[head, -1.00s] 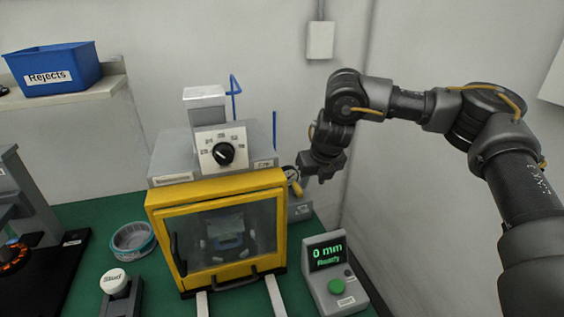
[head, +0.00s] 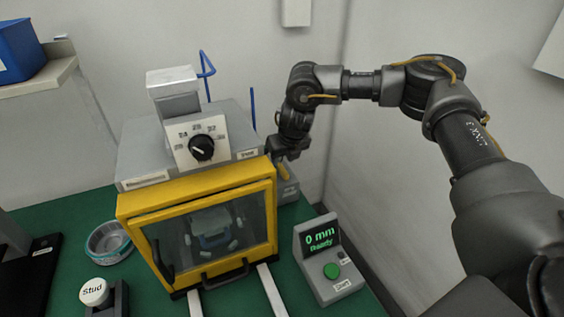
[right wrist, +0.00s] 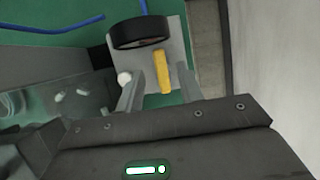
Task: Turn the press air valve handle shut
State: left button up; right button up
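The yellow air valve handle (head: 284,172) sits on a small grey block at the back right of the press. In the right wrist view the handle (right wrist: 163,71) is a short yellow bar, lying between my right gripper's fingers. My right gripper (right wrist: 160,92) is open, with a visible gap on each side of the handle. In the head view the right gripper (head: 283,158) points down just over the valve and partly hides it. My left gripper is not in view.
A dark round gauge (right wrist: 140,32) stands beside the handle. The press (head: 150,198) has a yellow-framed door and a black dial (head: 201,148). A control box (head: 328,262) reading "0 mm Ready" stands right of it. The wall is close on the right.

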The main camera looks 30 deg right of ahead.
aim_at(281, 166)
jog(key=shift+x, duration=1.8)
grip_shut()
jog(key=shift+d, duration=0.1)
